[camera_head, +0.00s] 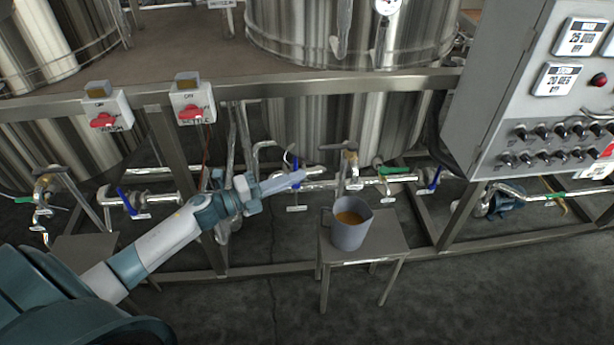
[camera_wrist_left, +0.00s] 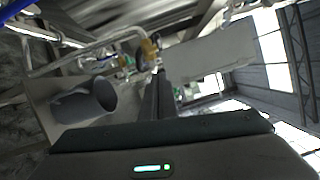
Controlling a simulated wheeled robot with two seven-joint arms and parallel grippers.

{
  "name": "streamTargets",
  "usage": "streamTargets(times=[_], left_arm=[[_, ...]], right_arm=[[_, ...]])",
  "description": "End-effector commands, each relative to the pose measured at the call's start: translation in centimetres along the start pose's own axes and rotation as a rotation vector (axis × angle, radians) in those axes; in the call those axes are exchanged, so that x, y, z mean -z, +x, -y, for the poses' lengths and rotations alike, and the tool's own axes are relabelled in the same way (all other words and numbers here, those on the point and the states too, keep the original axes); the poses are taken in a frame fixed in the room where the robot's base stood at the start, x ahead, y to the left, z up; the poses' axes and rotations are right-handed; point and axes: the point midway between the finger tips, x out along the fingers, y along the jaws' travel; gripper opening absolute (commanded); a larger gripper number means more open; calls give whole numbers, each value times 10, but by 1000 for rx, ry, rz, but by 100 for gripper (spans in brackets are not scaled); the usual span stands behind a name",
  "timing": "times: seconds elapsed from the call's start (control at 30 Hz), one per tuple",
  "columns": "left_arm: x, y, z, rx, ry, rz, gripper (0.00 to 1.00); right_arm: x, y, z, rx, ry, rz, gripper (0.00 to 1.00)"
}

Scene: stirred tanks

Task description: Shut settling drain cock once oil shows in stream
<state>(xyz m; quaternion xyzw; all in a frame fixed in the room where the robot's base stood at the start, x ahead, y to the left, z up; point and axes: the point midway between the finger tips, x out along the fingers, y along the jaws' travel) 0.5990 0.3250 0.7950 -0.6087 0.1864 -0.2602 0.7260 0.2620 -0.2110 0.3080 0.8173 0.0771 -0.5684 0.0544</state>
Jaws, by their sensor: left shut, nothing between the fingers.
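The brass drain cock (camera_head: 351,157) with its lever on top stands on the pipe above the jug; it also shows in the left wrist view (camera_wrist_left: 149,50), beyond my fingers. A grey jug (camera_head: 349,234) with orange-brown liquid in it stands on a small metal stand (camera_head: 385,239) under the cock. The jug also shows in the left wrist view (camera_wrist_left: 84,103). I cannot make out a stream clearly. My left gripper (camera_head: 302,177) is shut and empty, its tips just left of the cock and apart from it. My right gripper is out of view.
Pipes with a blue-handled valve (camera_head: 432,180) and a green handle (camera_head: 392,170) run beside the cock. A control cabinet (camera_head: 510,90) stands right. Another brass cock (camera_head: 46,184) is far left.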

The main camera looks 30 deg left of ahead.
Motion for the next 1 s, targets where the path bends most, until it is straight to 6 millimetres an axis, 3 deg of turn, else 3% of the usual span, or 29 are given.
streamTargets(times=[0.2, 0.8, 1.0], left_arm=[[-1, -14, 0, 0, -1, 0, 0], [-1, -15, -1, 0, -4, 2, 0], [-1, -18, -28, -23, -125, 78, 0]], right_arm=[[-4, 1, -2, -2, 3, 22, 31], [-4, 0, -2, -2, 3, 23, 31], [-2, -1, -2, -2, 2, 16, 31]])
